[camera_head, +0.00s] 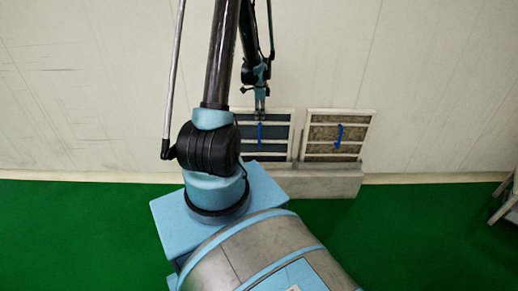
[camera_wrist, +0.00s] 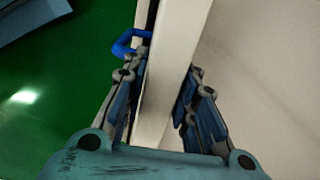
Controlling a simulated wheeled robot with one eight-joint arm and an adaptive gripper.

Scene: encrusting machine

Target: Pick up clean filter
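The clean filter (camera_head: 263,132) is a pale-framed panel with dark grey-blue media and a blue handle (camera_head: 260,133). It leans upright against the wall in the head view. My gripper (camera_head: 260,103) is at its top edge and points down. In the wrist view my gripper (camera_wrist: 165,72) has one finger on each side of the filter's pale frame (camera_wrist: 170,70). The blue handle (camera_wrist: 125,43) shows beside the left fingertip. Whether the finger pads press on the frame is unclear.
A second filter (camera_head: 325,134) with dirty brown media and a blue handle stands just to the right. Both stand on a pale ledge (camera_head: 330,184) by the wall. Green floor (camera_head: 420,225) is clear in front. A grey rack (camera_head: 508,200) is at the right edge.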

